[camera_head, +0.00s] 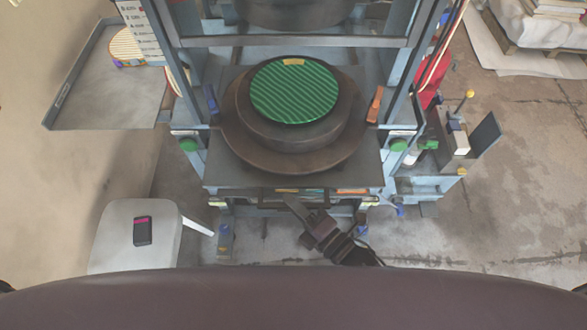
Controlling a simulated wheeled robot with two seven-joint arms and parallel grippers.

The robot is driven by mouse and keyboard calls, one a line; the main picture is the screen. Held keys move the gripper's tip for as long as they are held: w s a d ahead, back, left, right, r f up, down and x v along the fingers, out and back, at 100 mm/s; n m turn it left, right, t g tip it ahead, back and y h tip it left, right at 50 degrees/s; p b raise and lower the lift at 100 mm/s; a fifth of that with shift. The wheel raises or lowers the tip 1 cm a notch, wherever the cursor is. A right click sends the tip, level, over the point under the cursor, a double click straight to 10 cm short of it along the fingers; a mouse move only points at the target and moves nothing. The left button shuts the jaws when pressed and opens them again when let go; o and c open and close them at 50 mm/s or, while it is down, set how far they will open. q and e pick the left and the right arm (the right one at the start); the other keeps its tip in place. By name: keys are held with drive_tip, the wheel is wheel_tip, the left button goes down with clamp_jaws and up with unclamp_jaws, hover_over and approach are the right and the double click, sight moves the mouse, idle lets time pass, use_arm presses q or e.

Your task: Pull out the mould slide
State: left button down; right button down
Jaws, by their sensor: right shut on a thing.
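The mould slide (365,172) is a grey plate between the uprights of the press, carrying a round brown mould (240,152). A green striped disc (293,92) lies on top of the mould. A dark handle bar (268,205) runs along the front below the plate. My right gripper (294,203) reaches up from the bottom and is shut on the handle bar. Its fingertips are small and partly merge with the dark bar. My left gripper is not in view.
A blue press frame (290,42) stands around the mould. A grey tray (85,95) juts out at left, and a white stool (110,230) with a dark device (143,230) stands below it. A side bracket (455,150) is at right. Floor in front is mostly clear.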

drive_tip(key=s+p, duration=0.2)
drive_tip(key=s, duration=0.8)
drive_tip(key=shift+s, duration=0.25)
drive_tip(key=c, duration=1.7)
unclamp_jaws()
drive_tip(key=shift+w, duration=0.1)
drive_tip(key=b+v, duration=0.1)
drive_tip(key=v, duration=0.6)
drive_tip(key=shift+s+d, duration=0.3)
drive_tip(key=shift+d, duration=0.05)
